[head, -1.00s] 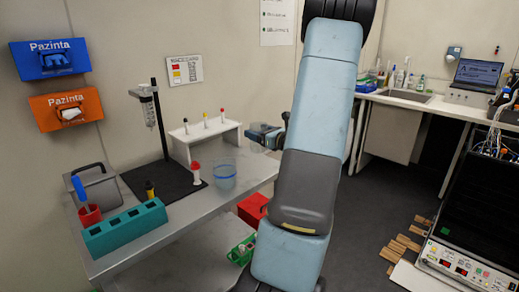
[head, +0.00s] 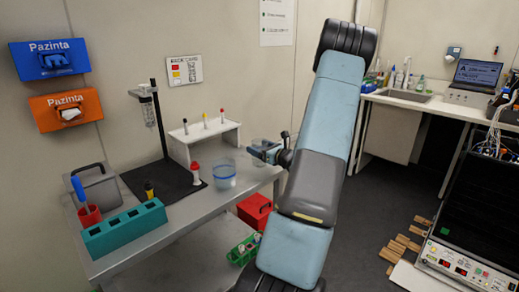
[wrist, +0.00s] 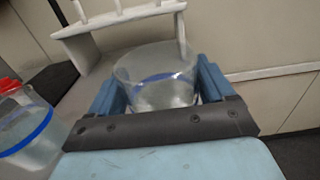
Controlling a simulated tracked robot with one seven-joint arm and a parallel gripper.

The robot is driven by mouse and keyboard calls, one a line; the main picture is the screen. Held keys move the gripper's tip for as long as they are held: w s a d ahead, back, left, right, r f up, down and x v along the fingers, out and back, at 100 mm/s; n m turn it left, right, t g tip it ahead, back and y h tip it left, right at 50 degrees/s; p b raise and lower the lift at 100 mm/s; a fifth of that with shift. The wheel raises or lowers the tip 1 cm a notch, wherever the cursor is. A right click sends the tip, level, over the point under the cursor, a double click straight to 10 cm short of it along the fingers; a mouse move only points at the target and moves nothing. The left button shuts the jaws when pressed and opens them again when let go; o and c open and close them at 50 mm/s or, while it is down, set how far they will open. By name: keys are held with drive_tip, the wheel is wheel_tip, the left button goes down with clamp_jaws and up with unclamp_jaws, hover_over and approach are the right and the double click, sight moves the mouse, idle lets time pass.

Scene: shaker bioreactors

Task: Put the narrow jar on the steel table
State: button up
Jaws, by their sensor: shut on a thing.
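My gripper (head: 268,152) is shut on a clear jar (wrist: 150,92), which sits between its two blue fingers in the wrist view. In the head view the held jar is small and partly hidden by my gripper. It is at the far right end of the steel table (head: 190,216), near the white rack; whether its base touches the table I cannot tell. Another clear jar with a blue band (head: 224,176) stands on the table to the left of my gripper. It also shows at the left edge of the wrist view (wrist: 28,140).
A white rack (head: 205,138) with several tubes stands behind. A red-capped tube (head: 195,174), a black stand (head: 160,130), a teal block (head: 125,230) and a red cup (head: 90,216) are on the table. The table's front strip is clear.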

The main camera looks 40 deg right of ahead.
drive_tip(key=o, duration=1)
drive_tip(key=shift+f, duration=0.1)
drive_tip(key=s, duration=1.2)
drive_tip(key=a+r+n+g+y, duration=0.35)
drive_tip(key=a+n, duration=0.25)
drive_tip(key=a, duration=0.4)
drive_tip(key=a+r+n+g+y, duration=0.2)
drive_tip(key=a+r+n+g, duration=0.15)
drive_tip(key=a+n, duration=0.45)
drive_tip(key=a+r+n+g+y, duration=0.3)
drive_tip(key=a+n+g, duration=0.15)
drive_tip(key=a, duration=0.75)
drive_tip(key=s+a+r+n+h, duration=0.3)
drive_tip(key=s+n, duration=0.2)
drive_tip(key=s+a+r+n+h, duration=0.3)
drive_tip(key=s+n, duration=0.2)
drive_tip(key=n, duration=0.1)
drive_tip(key=s+a+r+n+g+h, duration=0.1)
drive_tip(key=s+a+r+n+h, duration=0.2)
drive_tip(key=s+a+n, duration=0.1)
drive_tip(key=shift+s+r+n+h, duration=0.35)
drive_tip(key=shift+s+r+n, duration=0.05)
drive_tip(key=shift+s+n, duration=0.45)
